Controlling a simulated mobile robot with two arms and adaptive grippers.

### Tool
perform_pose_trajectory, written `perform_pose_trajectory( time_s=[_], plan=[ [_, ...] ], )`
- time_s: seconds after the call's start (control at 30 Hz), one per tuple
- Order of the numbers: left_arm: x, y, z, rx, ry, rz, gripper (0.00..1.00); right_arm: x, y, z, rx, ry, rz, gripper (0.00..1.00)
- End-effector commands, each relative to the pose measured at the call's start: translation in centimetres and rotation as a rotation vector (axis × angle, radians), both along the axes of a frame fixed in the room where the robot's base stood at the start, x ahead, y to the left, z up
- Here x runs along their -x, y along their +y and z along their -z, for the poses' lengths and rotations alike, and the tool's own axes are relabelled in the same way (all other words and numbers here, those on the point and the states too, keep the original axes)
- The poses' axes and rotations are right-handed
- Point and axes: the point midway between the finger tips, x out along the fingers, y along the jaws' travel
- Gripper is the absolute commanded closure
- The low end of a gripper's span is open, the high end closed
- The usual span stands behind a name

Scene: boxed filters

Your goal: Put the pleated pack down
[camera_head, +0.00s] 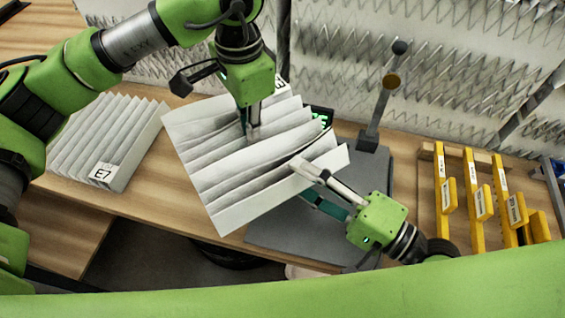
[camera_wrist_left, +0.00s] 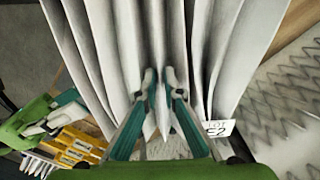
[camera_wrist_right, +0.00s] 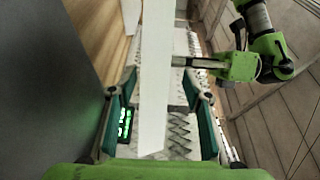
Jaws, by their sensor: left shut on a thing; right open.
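The white pleated pack (camera_head: 235,165) is tilted and appears raised over the table edge and a grey plate. My left gripper (camera_head: 253,132) comes down from above and is shut on its pleats. The left wrist view shows the fingers (camera_wrist_left: 160,78) pinching a pleat, with a lot label (camera_wrist_left: 218,128) on the pack's side. My right gripper (camera_head: 303,182) is open at the pack's right end. In the right wrist view its fingers (camera_wrist_right: 160,90) stand apart on either side of the white end panel (camera_wrist_right: 153,75); I cannot tell whether either touches it.
Another pleated pack marked E7 (camera_head: 108,145) lies on the wooden table (camera_head: 150,208) at left. The grey plate (camera_head: 285,238) has a post (camera_head: 383,105) behind, and a green-lit display (camera_head: 320,118) is partly hidden. Yellow holders (camera_head: 477,200) stand at right.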

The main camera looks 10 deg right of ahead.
Motion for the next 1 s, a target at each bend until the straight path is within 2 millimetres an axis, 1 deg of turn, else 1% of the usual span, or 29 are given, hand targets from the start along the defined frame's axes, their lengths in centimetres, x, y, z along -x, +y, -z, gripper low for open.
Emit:
perform_pose_trajectory(
  time_s=[0.1, 0.5, 0.7, 0.97, 1.0],
  plan=[
    [0.0, 0.0, 0.0, 0.000, 0.000, 0.000, 1.00, -0.8, 0.7, -0.1, -0.005, -0.003, 0.005, 0.55],
    [0.0, 0.0, 0.0, 0.000, 0.000, 0.000, 1.00, -2.9, 3.0, -0.1, -0.003, -0.003, 0.003, 0.55],
    [0.0, 0.0, 0.0, 0.000, 0.000, 0.000, 1.00, -3.3, 3.5, 0.0, 0.000, 0.000, 0.002, 0.55],
    [0.0, 0.0, 0.0, 0.000, 0.000, 0.000, 1.00, -3.4, 3.6, 0.0, 0.001, 0.001, 0.001, 0.55],
    [0.0, 0.0, 0.0, 0.000, 0.000, 0.000, 1.00, -3.4, 3.6, 0.0, 0.001, 0.001, 0.001, 0.57]
  ],
)
